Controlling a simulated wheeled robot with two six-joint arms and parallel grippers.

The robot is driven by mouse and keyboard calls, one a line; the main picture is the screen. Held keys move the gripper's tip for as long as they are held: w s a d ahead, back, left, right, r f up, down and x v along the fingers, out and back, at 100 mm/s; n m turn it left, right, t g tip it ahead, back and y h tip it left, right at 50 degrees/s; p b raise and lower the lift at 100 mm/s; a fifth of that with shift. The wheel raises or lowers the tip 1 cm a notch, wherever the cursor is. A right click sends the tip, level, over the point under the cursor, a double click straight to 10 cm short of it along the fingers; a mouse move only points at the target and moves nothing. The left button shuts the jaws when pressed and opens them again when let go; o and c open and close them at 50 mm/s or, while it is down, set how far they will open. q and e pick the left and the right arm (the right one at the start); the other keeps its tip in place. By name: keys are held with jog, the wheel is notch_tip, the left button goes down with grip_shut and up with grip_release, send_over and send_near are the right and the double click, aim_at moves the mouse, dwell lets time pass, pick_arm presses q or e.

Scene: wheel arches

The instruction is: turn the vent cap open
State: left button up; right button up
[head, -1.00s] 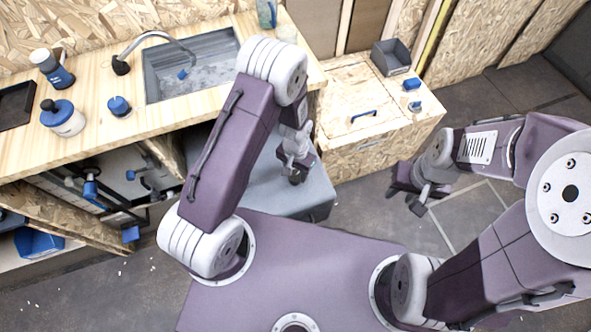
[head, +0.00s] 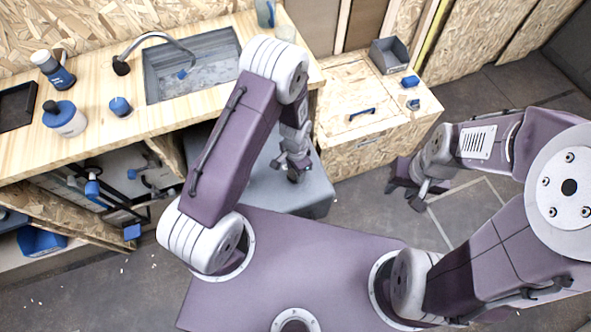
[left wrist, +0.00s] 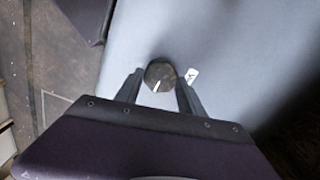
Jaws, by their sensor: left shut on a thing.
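The vent cap (left wrist: 160,75) is a small dark round knob with a white line on it, on top of a grey-blue box (head: 315,190). The left wrist view shows it between the two fingertips of my left gripper (left wrist: 160,84), which is shut on it. A small white label with a dark mark (left wrist: 192,75) lies just right of the cap. In the head view my left gripper (head: 296,176) is low over the box, and the cap is hidden there.
A wooden counter with a sink (head: 190,75) stands behind and left of the box. An open shelf (head: 100,190) is below it. A low wooden cabinet (head: 375,120) with a grey bin (head: 389,56) stands at the back right. Open floor (head: 470,215) lies to the right.

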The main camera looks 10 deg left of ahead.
pick_arm(q)
jog(key=o, duration=1.4)
jog(key=shift+c, duration=0.2)
notch_tip(320, 180, up, 9)
jog(key=p, duration=0.1)
